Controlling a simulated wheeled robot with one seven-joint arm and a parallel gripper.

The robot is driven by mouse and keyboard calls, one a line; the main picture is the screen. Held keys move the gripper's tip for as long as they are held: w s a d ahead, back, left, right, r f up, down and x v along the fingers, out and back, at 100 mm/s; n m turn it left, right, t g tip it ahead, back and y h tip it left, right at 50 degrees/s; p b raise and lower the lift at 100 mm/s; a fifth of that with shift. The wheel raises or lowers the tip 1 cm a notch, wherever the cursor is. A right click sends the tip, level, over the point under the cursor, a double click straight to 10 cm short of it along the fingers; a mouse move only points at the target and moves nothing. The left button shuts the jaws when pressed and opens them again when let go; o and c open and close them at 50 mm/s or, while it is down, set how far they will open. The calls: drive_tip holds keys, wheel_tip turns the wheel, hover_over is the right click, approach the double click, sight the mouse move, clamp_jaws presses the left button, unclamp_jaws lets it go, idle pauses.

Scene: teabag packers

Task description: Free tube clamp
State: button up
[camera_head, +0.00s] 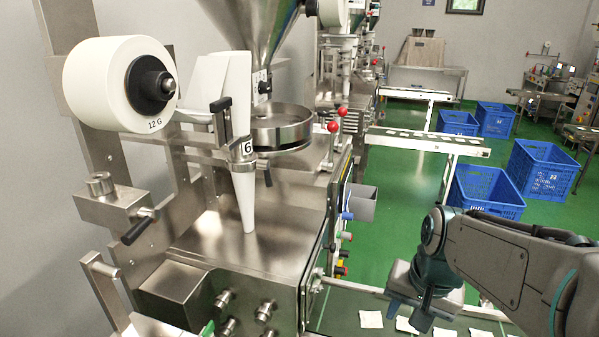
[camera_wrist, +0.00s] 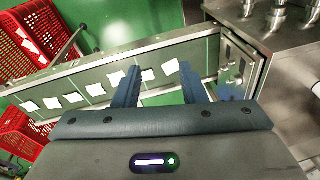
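A black lever (camera_head: 222,104) stands higher up, at the left of the tube. I cannot tell whether the clamp is tight. My gripper (camera_wrist: 158,76) is open and empty, with both fingers apart in the wrist view. It is low and right of the tube, well apart from it, above the conveyor (camera_head: 345,302).
A white paper roll (camera_head: 115,84) sits left of the tube, above a steel block with a black handle (camera_head: 139,230). Red-knobbed levers (camera_head: 333,127) stand behind it. White teabags (camera_head: 371,319) lie on the conveyor. Blue crates (camera_head: 485,190) are behind; red crates (camera_wrist: 35,38) show in the wrist view.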

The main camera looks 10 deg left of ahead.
drive_tip(key=w+a+m+g+y+p, duration=0.1)
drive_tip(key=w+a+m+g+y, duration=0.3)
drive_tip(key=w+a, duration=0.9)
drive_tip(key=m+y+p, duration=0.3)
drive_tip(key=m+y, duration=0.8)
drive_tip(key=y, duration=0.2)
approach(269, 178)
drive_tip(key=a+p, duration=0.1)
drive_tip(key=a, duration=0.4)
drive_tip(key=a+p, duration=0.1)
drive_tip(key=a, duration=0.4)
drive_tip(key=shift+s+a+f, duration=0.2)
drive_tip(key=shift+f, duration=0.05)
drive_tip(key=shift+n, duration=0.3)
clamp_jaws()
